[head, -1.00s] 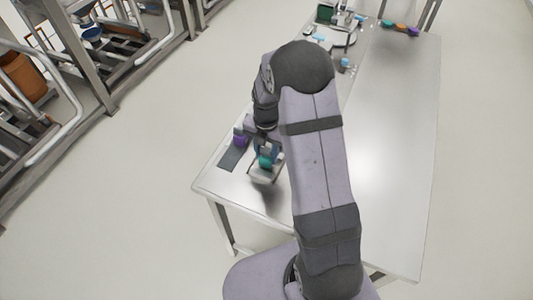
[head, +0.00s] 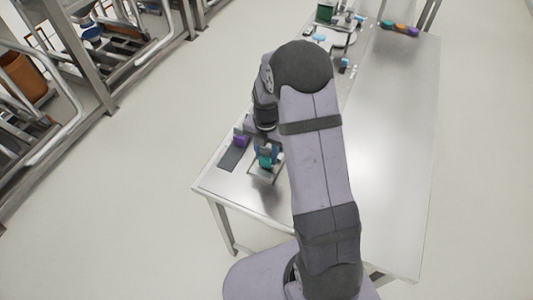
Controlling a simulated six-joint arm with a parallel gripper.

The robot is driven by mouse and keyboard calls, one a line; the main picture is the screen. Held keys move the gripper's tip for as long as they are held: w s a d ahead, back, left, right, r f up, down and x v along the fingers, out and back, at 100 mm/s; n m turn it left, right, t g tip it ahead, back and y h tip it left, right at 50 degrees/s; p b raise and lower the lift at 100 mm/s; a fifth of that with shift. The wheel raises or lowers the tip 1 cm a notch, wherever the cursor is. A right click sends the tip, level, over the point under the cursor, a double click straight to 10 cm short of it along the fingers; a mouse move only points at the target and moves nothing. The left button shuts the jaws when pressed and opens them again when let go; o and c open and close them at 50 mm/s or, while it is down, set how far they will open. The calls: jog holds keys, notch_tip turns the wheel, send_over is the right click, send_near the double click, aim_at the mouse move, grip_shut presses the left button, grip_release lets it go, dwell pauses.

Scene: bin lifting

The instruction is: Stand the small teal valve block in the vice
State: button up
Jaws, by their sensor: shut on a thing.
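The small teal block (head: 265,161) is at the near left of the steel table, under my arm. My gripper (head: 267,154) is shut on it, low over a light, thin-edged plate or frame (head: 255,177). Blue parts show around the block's top; I cannot tell whether they belong to the gripper or to a fixture. I cannot tell whether the block touches what is below it. I cannot identify the vice for certain.
A dark green box (head: 325,12) and small blue-topped items stand at the far end. The table's right side is clear.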

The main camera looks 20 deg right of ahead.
aim_at(267, 149)
jog(key=shift+f+b, duration=0.5)
jog(key=shift+f, duration=0.5)
dwell(1.8)
jog(key=o, duration=1.7)
jog(key=shift+r+p, duration=3.25)
jog(key=shift+r, duration=0.8)
